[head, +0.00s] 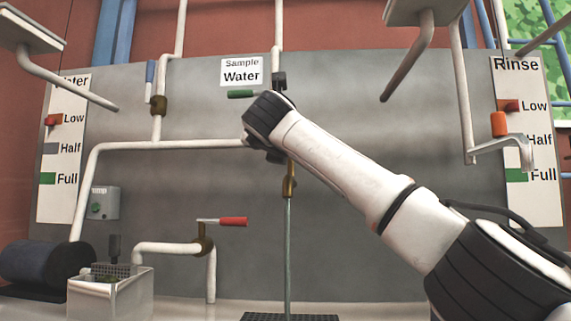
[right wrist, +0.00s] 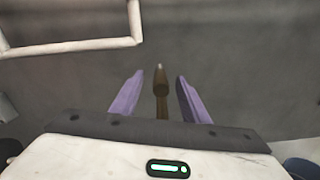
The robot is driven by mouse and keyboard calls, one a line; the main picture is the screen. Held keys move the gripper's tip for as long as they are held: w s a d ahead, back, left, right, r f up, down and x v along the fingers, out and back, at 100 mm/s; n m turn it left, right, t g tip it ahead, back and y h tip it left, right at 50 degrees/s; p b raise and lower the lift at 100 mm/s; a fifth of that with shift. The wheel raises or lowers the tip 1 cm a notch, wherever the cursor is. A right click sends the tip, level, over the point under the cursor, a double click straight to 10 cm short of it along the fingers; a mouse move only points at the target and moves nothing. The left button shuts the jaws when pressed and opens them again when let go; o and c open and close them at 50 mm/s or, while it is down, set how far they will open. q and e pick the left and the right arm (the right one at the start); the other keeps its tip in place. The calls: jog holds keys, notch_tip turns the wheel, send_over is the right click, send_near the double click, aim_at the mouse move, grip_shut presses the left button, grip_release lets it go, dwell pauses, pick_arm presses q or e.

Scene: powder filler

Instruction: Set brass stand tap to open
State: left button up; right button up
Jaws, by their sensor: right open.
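A brass tap body with a red lever (head: 232,222) stands on a white pipe at lower centre-left in the head view, its lever pointing right. A brass spout (head: 290,182) hangs at centre under my right wrist, with a thin pale vertical stream below it. I cannot tell which is the named tap. My right gripper (right wrist: 160,76) is open. In the right wrist view a brown-brass piece (right wrist: 161,98) shows between its two purple fingers, with gaps either side; contact is not visible. In the head view my wrist hides the fingers. My left gripper is not in view.
A green lever (head: 240,94) sits under the Sample Water sign (head: 241,71). A blue-levered tap (head: 158,104) is left of it. White pipes (head: 170,145) run along the grey panel. A dark grate (head: 290,317) lies below the stream. An orange-handled pipe (head: 499,124) is at right.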

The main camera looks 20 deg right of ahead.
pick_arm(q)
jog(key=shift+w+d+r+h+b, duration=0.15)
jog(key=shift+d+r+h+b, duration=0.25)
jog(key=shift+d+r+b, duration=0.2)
pick_arm(e)
jog(key=shift+v, duration=2.2)
